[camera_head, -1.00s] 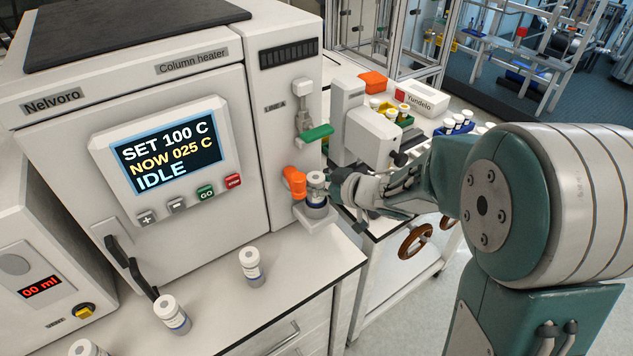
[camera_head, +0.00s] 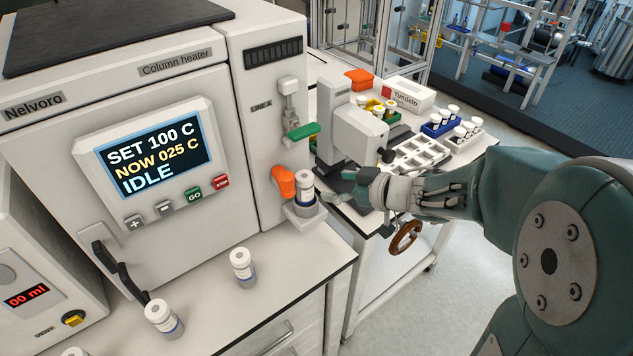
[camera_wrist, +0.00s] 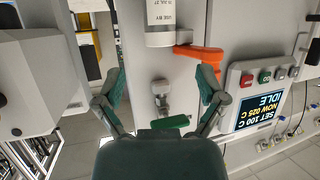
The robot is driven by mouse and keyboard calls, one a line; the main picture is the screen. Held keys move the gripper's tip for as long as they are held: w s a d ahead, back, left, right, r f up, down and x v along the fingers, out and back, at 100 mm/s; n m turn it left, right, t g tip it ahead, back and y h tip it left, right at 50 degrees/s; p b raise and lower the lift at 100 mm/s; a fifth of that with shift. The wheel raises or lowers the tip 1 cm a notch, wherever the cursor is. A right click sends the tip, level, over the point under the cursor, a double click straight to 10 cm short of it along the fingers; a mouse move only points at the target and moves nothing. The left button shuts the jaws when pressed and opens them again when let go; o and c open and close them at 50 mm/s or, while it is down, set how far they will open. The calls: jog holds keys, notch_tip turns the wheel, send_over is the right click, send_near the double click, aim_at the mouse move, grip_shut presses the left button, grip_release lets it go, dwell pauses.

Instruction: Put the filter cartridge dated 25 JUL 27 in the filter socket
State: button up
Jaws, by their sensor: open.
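A white filter cartridge (camera_head: 305,186) with a dark band stands upright in the filter socket (camera_head: 303,212) on the heater's right column. In the wrist view, which is upside down, the cartridge's label (camera_wrist: 167,14) shows "USE BY" and a JUL date; I cannot read the day surely. My gripper (camera_head: 340,188) is open and empty, to the right of the cartridge and apart from it. In the wrist view its two fingers (camera_wrist: 161,78) are spread with nothing between them. Other cartridges stand on the bench (camera_head: 243,268), (camera_head: 164,318), their dates unreadable.
An orange lever (camera_head: 284,182) sits just left of the socketed cartridge, and a green-handled valve (camera_head: 306,131) is above. A cart to the right holds a white device (camera_head: 360,135) and vial racks (camera_head: 440,125). Part of another cartridge shows at the bottom left (camera_head: 74,352).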

jog(key=s+d+r+m+t+h, duration=0.4)
jog(key=d+r+m+h, duration=0.45)
jog(key=d+h, duration=0.4)
jog(key=s+a+f+m+g+y, duration=0.1)
jog(key=s+a+g, duration=0.1)
jog(key=s, duration=0.6)
jog(key=s+a+f+g+y, duration=0.1)
jog(key=s+a+f+g, duration=0.1)
jog(key=s+g, duration=0.3)
jog(key=s, duration=0.3)
jog(key=shift+s+f+m, duration=0.3)
jog(key=shift+m, duration=0.05)
